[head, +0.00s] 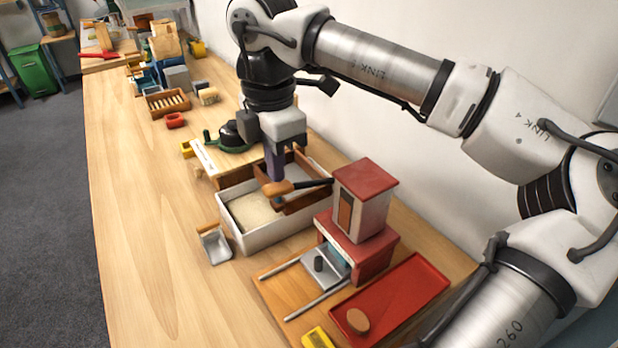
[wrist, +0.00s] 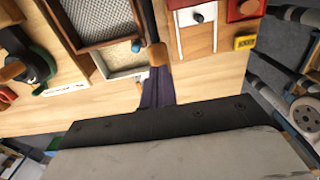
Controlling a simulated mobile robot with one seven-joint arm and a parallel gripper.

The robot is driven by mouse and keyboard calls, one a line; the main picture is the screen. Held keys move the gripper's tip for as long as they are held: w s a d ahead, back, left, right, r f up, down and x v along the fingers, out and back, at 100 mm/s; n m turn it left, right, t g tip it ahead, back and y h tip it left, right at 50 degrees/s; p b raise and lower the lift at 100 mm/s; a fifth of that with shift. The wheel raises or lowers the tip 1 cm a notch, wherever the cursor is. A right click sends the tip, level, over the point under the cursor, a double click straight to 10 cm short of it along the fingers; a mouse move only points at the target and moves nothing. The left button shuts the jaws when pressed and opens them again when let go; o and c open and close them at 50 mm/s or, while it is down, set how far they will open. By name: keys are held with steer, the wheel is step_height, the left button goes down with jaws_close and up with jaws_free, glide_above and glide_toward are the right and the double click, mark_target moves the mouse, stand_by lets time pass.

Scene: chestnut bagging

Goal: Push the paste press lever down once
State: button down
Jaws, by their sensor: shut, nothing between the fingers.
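The paste press is a pale tower with a red top and red base (head: 362,205) at the right of the bench. Its lever, a dark rod with an orange-brown wooden grip (head: 277,188), sticks out leftward, nearly level, above a bin. In the wrist view the press (wrist: 196,32) is at the upper middle, and the lever grip (wrist: 157,54) lies just beyond my fingers. My gripper (head: 275,177) points down with its purple fingers shut and empty, directly over the grip. They also show in the wrist view (wrist: 158,80). I cannot tell whether the fingertips touch the grip.
A white-walled bin (head: 272,240) of pale grain, with a brown-framed sieve (head: 305,200), lies below the lever. The bench's left strip is clear.

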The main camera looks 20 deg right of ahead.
steer(key=shift+r, duration=0.15)
step_height(320, 180, up, 5)
steer(key=p, duration=0.3)
stand_by(0.4)
